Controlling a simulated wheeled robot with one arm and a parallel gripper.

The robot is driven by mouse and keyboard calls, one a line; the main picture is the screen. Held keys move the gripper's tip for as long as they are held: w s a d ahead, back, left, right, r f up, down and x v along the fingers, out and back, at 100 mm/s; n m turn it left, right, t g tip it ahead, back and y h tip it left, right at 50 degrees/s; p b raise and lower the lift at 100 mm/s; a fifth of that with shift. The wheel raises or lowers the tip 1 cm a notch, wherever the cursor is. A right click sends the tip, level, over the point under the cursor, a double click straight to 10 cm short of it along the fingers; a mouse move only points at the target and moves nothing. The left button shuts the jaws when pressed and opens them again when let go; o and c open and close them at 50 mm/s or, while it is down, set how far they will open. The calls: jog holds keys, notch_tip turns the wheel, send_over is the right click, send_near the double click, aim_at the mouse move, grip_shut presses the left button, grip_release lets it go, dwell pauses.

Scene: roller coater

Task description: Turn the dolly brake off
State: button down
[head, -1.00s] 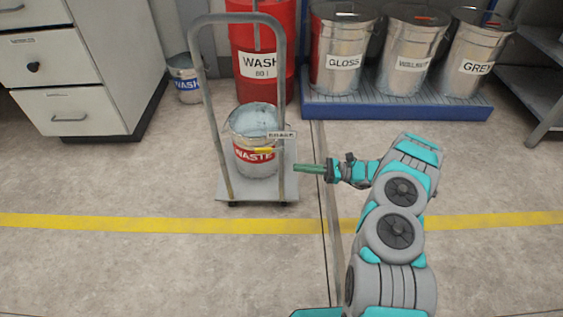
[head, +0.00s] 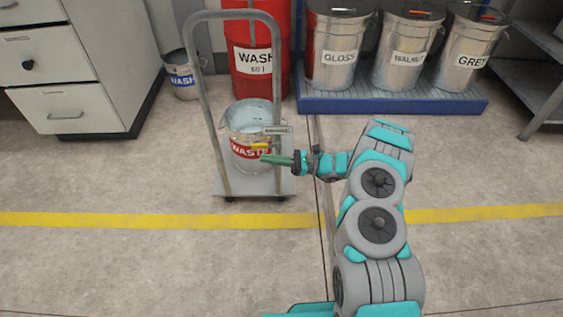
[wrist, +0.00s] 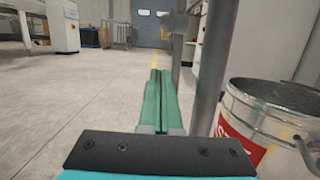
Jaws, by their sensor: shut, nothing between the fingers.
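The dolly (head: 230,184) is a grey platform cart with a tall tube handle, standing at the centre left of the head view. A yellow brake lever (head: 260,146) shows beside the handle's right post, under a small brake label (head: 276,130). A metal waste bucket (head: 243,117) with a red band sits on the platform. It also shows at the right of the wrist view (wrist: 275,105). My gripper (head: 266,159) has green fingers, shut and empty, just below the lever at the right post. I cannot tell whether they touch it. In the wrist view the fingers (wrist: 158,85) point past the post, and the lever is not visible.
A red wash drum (head: 262,85) stands behind the dolly. Several labelled metal drums stand on a blue pallet (head: 390,102) at the back right. A drawer cabinet (head: 70,110) and a wash bucket (head: 180,78) are at the left. The floor in front is clear.

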aim_at(260, 146)
notch_tip(260, 146, up, 3)
jog(key=shift+f, duration=0.1)
dwell(0.4)
jog(key=shift+a+r+b, duration=0.1)
jog(key=shift+r+b, duration=0.2)
jog(key=shift+r, duration=0.25)
